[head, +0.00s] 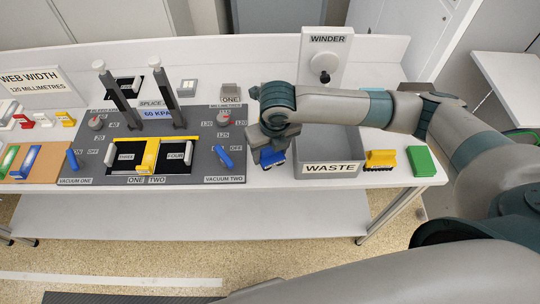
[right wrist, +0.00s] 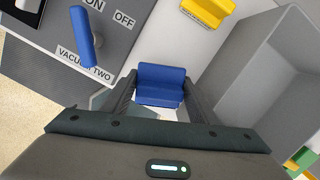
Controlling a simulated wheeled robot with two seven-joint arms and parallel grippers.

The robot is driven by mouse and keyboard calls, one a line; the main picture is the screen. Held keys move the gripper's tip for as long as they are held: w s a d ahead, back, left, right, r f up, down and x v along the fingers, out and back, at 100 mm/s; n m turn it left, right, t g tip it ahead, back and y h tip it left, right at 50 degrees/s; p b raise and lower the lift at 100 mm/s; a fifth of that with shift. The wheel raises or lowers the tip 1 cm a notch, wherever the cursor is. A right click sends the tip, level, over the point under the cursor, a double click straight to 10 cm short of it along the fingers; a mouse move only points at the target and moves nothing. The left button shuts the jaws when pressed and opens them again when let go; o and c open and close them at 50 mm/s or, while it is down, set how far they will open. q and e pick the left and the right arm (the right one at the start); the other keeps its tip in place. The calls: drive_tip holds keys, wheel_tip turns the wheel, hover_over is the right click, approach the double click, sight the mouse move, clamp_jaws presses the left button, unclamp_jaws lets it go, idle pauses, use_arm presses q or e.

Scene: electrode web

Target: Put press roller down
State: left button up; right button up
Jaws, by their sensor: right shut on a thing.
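The press roller (head: 274,161) is a blue block-shaped piece. It also shows in the right wrist view (right wrist: 161,84), between the two fingers. My right gripper (head: 267,151) is shut on it and points down over the white tabletop, between the control panel and the grey waste bin. The gripper and arm cover part of the roller in the head view. The roller is low near the tabletop; I cannot tell whether it touches. My left gripper is not in view.
The grey waste bin (head: 328,169) stands right of the gripper. The blue vacuum two lever (head: 225,158) is on the panel (head: 207,140) at left. A yellow block (right wrist: 208,10) lies beyond the roller. Another yellow piece (head: 380,160) and a green block (head: 421,161) lie right of the bin.

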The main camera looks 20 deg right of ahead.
sight(271, 154)
wheel_tip(271, 154, down, 2)
drive_tip(key=shift+p, duration=0.3)
drive_tip(key=shift+f, duration=0.4)
drive_tip(key=shift+f, duration=0.15)
drive_tip(key=o, duration=0.6)
drive_tip(key=shift+o, duration=0.2)
drive_tip(key=r+b, duration=0.1)
drive_tip(key=r, duration=0.2)
drive_tip(key=s+r+b, duration=0.1)
drive_tip(key=r, duration=0.3)
drive_tip(key=r+b, duration=0.1)
drive_tip(key=r, duration=0.3)
drive_tip(key=shift+s+d, duration=0.1)
drive_tip(key=shift+s, duration=0.25)
drive_tip(key=shift+s+r, duration=0.1)
drive_tip(key=shift+r, duration=0.5)
drive_tip(key=shift+s+f, duration=0.1)
